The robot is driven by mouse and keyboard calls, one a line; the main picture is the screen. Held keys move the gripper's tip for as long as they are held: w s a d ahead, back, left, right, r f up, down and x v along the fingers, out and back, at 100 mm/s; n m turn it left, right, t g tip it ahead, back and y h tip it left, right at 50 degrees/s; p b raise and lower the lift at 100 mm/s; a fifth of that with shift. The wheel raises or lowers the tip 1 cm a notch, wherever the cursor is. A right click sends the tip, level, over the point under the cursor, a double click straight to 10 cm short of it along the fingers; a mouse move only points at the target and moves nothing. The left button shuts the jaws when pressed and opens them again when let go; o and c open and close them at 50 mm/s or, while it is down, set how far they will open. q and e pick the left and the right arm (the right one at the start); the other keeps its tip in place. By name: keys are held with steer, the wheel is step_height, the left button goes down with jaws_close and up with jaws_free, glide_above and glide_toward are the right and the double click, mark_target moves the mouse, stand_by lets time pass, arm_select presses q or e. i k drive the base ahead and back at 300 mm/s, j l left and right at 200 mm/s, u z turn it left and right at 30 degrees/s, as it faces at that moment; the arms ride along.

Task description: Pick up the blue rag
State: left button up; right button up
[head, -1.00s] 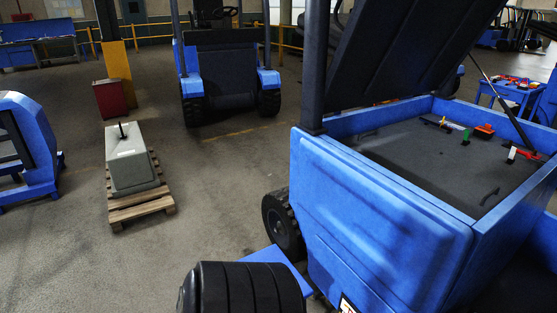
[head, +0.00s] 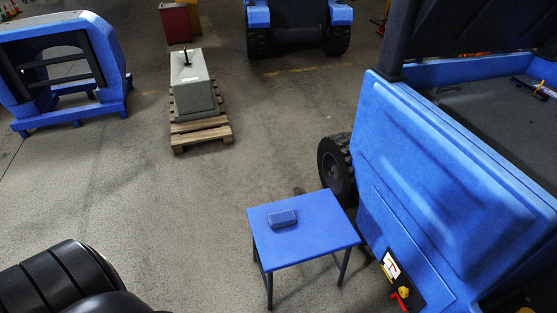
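A small dark blue folded bundle (head: 283,219), which looks like the blue rag, lies on the left half of a small blue table (head: 320,235). It is a rounded block shape, and nothing touches it from above. The table stands on thin dark legs beside the blue vehicle. Neither of my grippers is in view. A black ribbed part of my own arm shows at the lower left, apart from the table.
The open-topped blue vehicle (head: 455,190) with a black wheel (head: 337,168) stands close to the table's right. A grey counterweight (head: 193,85) sits on a wooden pallet (head: 201,132). A blue frame (head: 98,45) stands at the left. The floor left of the table is clear.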

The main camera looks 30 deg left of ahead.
mark_target(284, 218)
steer(key=u, duration=1)
